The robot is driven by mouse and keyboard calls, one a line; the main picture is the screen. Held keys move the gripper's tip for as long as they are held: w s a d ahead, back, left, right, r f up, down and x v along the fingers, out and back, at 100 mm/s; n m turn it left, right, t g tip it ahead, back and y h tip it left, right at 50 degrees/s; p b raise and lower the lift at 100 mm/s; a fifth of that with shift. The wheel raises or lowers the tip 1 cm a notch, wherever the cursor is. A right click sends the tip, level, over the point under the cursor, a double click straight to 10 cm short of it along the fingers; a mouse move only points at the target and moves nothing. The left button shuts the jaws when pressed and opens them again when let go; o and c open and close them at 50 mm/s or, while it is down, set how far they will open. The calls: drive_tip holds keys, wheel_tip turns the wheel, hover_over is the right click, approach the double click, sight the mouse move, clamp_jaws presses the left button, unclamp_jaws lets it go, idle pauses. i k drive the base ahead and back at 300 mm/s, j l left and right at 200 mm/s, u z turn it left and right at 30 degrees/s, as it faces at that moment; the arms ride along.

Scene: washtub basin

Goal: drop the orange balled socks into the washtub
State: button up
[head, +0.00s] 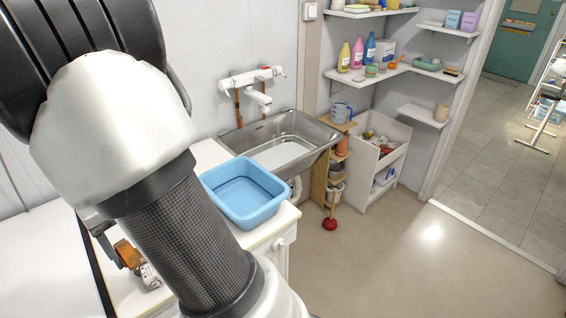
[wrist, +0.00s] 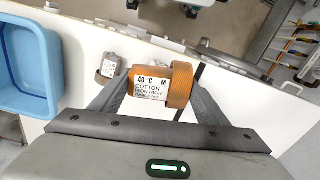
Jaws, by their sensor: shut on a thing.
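The orange balled socks (wrist: 180,85) sit between the fingers of my gripper (wrist: 150,88) in the wrist view, with a white care label facing the camera. My gripper is shut on them. In the head view the orange socks (head: 127,253) show at the lower left, beside my arm, which hides part of the gripper. The light blue washtub (head: 243,220) stands on the white counter by the sink, to the right of my arm. It also shows at the left edge of the wrist view (wrist: 52,62), apart from the socks. Its visible inside looks empty.
A grey labelled bundle (head: 151,276) lies on the white counter close to the held socks; it also shows in the wrist view (wrist: 108,66). A metal sink (head: 325,140) is behind the washtub. Shelves with bottles stand farther back. The floor at right is clear.

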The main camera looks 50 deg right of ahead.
sight(281, 156)
drive_tip(key=k+l+z, duration=0.1)
drive_tip(key=l+z, duration=0.15)
drive_tip(key=l, duration=0.7)
drive_tip(key=l+z, duration=0.25)
drive_tip(key=l, duration=0.7)
drive_tip(key=i+l+z, duration=0.1)
drive_tip(key=l, duration=0.2)
drive_tip(key=l+z, duration=0.15)
drive_tip(key=l, duration=0.15)
drive_tip(key=i+l+z, duration=0.1)
drive_tip(key=l, duration=0.2)
drive_tip(key=i+z, duration=0.15)
drive_tip(key=i, duration=0.5)
drive_tip(key=i+j+z, duration=0.2)
drive_tip(key=i, duration=0.5)
drive_tip(key=l, duration=0.1)
